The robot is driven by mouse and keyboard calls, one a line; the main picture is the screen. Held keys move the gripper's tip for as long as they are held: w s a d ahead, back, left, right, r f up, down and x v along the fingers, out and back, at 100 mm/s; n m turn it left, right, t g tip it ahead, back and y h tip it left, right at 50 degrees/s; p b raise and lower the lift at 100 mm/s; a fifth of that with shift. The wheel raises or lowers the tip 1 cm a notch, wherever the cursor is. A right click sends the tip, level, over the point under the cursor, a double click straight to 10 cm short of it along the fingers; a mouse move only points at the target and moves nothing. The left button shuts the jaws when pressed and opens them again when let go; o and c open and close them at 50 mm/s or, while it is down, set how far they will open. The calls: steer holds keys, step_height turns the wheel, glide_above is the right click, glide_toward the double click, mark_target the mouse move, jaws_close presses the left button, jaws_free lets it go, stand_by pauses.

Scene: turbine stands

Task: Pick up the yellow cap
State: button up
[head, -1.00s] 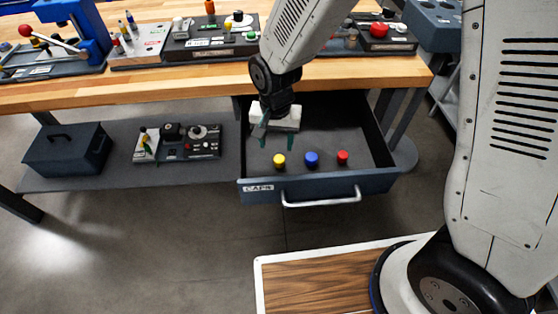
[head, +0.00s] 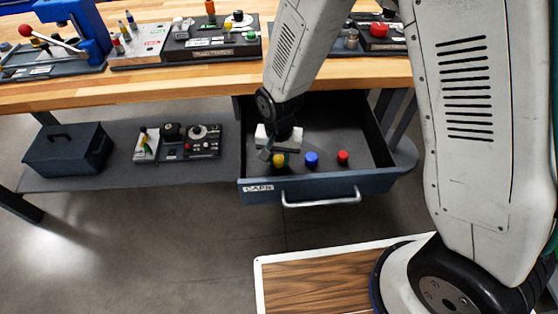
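The yellow cap (head: 279,160) stands in the open drawer (head: 345,182) labelled CAPS, at the left of a row of caps. A blue cap (head: 311,159) is in the middle and a red cap (head: 343,157) is at the right. My gripper (head: 279,158) is low in the drawer, right at the yellow cap. One green finger shows just left of the cap and another at its right. The fingers look apart, with the cap between them; whether they touch it is too small to tell.
The workbench (head: 200,77) edge lies behind and above the drawer, close to my arm. The drawer's walls and front handle (head: 320,202) surround the caps. A dark box (head: 68,148) and a control panel (head: 178,142) sit on the lower shelf at left.

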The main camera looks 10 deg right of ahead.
mark_target(279, 158)
jaws_close()
step_height(279, 158, up, 10)
stand_by(0.4)
